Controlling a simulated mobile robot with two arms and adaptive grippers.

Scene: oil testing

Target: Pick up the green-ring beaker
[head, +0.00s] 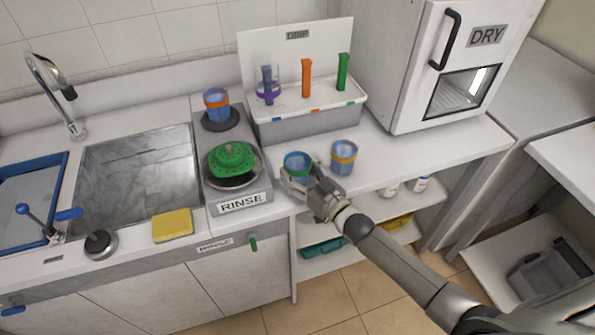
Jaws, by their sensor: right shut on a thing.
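The green-ring beaker (297,161), blue with a teal-green band near its rim, stands upright at the front of the counter, right of the rinse station. My right gripper (300,183) reaches it from the front right and is shut on it, low on its side. The gripper hides the beaker's lower part, so I cannot tell whether its base touches the counter. My left gripper is not in view.
A yellow-ring beaker (343,157) stands close on the right. An orange-ring beaker (216,104) sits on the rinse station (243,204). The sink (135,175) lies left, the dryer (408,70) right.

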